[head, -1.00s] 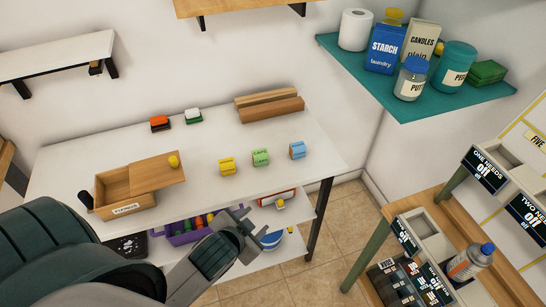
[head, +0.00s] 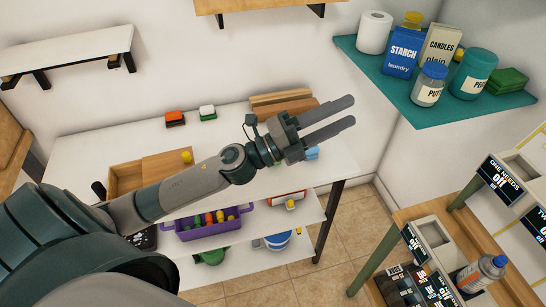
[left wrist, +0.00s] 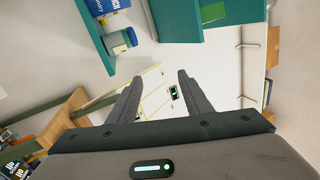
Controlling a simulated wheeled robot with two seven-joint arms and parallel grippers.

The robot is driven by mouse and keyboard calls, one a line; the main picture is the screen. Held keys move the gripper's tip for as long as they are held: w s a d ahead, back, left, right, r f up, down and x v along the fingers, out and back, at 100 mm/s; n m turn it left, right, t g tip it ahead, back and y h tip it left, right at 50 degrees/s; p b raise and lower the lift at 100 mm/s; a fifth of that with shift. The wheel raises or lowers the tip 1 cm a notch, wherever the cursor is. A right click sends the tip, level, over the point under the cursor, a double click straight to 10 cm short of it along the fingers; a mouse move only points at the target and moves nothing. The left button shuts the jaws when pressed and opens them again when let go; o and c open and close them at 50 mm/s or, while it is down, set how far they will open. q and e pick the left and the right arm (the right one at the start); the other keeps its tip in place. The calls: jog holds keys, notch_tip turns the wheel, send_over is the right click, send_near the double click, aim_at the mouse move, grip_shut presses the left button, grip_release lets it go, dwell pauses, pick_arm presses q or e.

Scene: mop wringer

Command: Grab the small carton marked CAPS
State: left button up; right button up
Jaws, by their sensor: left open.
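My left gripper (head: 350,111) is open and empty, held above the right part of the white table (head: 95,150), its fingers pointing right. In the left wrist view the two fingers (left wrist: 160,80) are apart with nothing between them. A small blue carton (head: 312,153) shows partly below the gripper. No CAPS label can be read now. The yellow and green cartons seen earlier beside the blue one are hidden behind my arm. My right gripper is not in view.
A wooden box (head: 124,180) with a sliding lid stands at the table's left. A teal shelf (head: 425,112) with jars and boxes juts out at right. A purple bin (head: 205,232) is below the table.

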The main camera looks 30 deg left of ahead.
pick_arm(q)
notch_tip(320, 180, down, 5)
jog(key=s+m+g, duration=0.2)
jog(key=m+g, duration=0.9)
jog(key=m, duration=0.4)
jog(key=a+f+m+g+y, duration=0.2)
jog(key=a+y, duration=0.9)
jog(key=a, duration=1.3)
notch_tip(320, 180, down, 2)
jog(key=shift+f, duration=0.15)
